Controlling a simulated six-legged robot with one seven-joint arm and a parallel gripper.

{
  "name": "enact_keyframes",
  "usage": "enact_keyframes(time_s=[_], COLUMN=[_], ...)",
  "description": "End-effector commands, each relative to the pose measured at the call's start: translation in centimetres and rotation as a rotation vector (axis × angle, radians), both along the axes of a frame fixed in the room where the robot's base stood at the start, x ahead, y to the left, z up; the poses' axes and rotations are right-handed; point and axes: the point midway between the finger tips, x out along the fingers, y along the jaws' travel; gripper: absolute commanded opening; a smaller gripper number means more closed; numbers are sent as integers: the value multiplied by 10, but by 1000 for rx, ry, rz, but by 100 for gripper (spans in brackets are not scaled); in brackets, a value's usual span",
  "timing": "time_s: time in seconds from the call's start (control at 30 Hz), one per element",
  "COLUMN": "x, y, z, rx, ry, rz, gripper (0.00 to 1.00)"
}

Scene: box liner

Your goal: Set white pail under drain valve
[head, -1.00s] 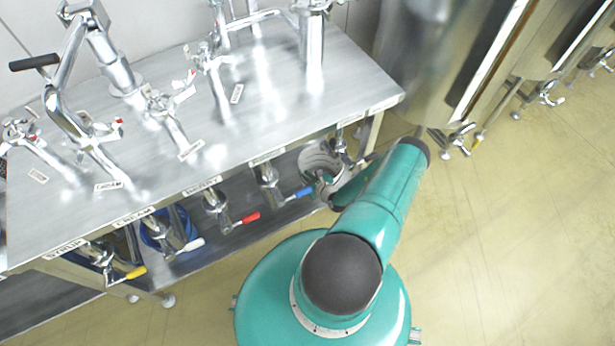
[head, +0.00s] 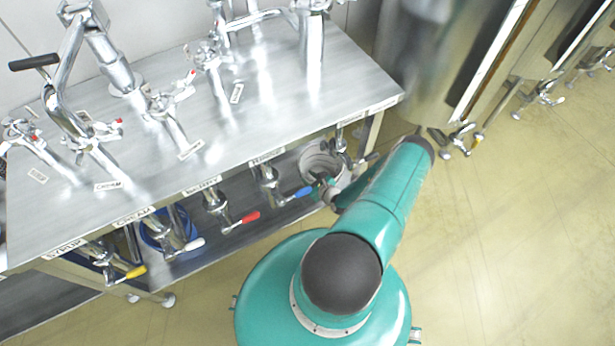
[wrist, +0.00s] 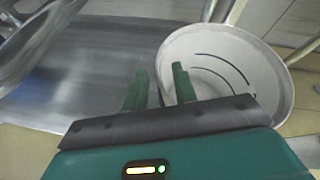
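The white pail (head: 318,160) stands at the right end of the bench's lower level, partly hidden by my arm and the bench top. In the wrist view the pail (wrist: 225,75) shows its open mouth and dark curved marks inside. My gripper (wrist: 160,88) has its two green fingers apart, one on each side of the pail's near-left wall. I see a gap between them and cannot tell whether either touches the wall. In the head view my gripper (head: 326,188) is at the pail's front. A metal valve (head: 340,146) hangs beside the pail; its label is unreadable.
More valves with blue (head: 303,192), red (head: 250,217), white and yellow handles hang along the bench front. The steel bench top (head: 240,120) overhangs the lower level. Steel tanks with a low valve (head: 460,138) stand at right. The floor (head: 500,250) is clear.

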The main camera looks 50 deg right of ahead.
Motion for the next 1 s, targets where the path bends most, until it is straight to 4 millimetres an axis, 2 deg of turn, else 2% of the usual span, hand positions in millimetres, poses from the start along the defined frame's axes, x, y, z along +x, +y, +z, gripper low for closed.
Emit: enact_keyframes(time_s=[0.3,0.5,0.67,1.0], x=[-62,-87,-93,-93], y=[10,15,17,17], z=[28,40,42,42], rx=[0,0,0,0], ry=[1,0,-1,0], rz=[-3,-1,-1,-1], gripper=[28,28,28,28])
